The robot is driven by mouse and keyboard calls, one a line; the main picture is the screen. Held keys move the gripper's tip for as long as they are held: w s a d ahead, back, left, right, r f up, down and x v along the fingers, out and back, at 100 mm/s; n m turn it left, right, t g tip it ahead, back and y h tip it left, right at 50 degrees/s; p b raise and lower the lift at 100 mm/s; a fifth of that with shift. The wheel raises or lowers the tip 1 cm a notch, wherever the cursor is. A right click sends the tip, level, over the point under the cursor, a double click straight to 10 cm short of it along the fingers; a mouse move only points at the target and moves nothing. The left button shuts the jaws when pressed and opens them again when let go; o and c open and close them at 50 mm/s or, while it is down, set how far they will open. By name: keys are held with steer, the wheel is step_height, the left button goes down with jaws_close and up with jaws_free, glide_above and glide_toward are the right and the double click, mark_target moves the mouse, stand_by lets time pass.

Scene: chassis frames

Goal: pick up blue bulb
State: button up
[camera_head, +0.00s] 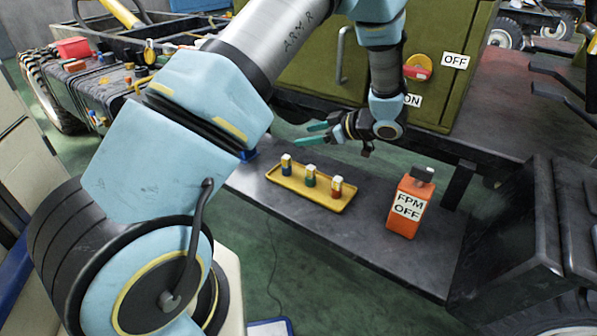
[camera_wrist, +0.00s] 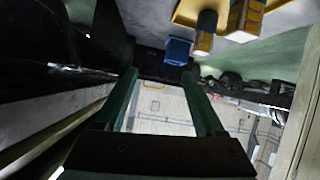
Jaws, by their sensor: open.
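The blue bulb (camera_head: 286,166) stands upright at the left end of a yellow tray (camera_head: 329,206), with a pale top and a blue lower part. A green bulb (camera_head: 310,177) and a red bulb (camera_head: 337,187) stand beside it in the tray. My gripper (camera_head: 308,135) is open and empty, above and behind the tray, with its teal fingers pointing left. In the wrist view the fingers (camera_wrist: 162,73) are apart with nothing between them. The yellow tray also shows at that view's top (camera_wrist: 186,13), with bulbs whose colours are hard to tell.
The tray sits on a dark bench (camera_head: 365,235). An orange box marked FPM OFF (camera_head: 408,207) stands to its right. A green cabinet (camera_head: 440,90) with a red switch (camera_head: 418,67) rises behind. A blue container (camera_wrist: 177,50) shows near the fingers. Bench between tray and orange box is clear.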

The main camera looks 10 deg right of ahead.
mark_target(286, 157)
steer(key=s+y, duration=0.1)
steer(key=s, duration=0.1)
steer(key=s+f+g, duration=0.1)
steer(key=s, duration=0.1)
steer(key=s+d+f+n+y, duration=0.1)
steer(key=s, duration=0.1)
steer(key=shift+d+f+g+y, duration=0.1)
steer(key=shift+f+g+y, duration=0.1)
steer(key=shift+g+y, duration=0.1)
steer(key=x, duration=0.4)
steer(key=shift+f, duration=0.1)
steer(key=shift+x, duration=3.1)
steer(key=shift+c, duration=0.3)
jaws_close()
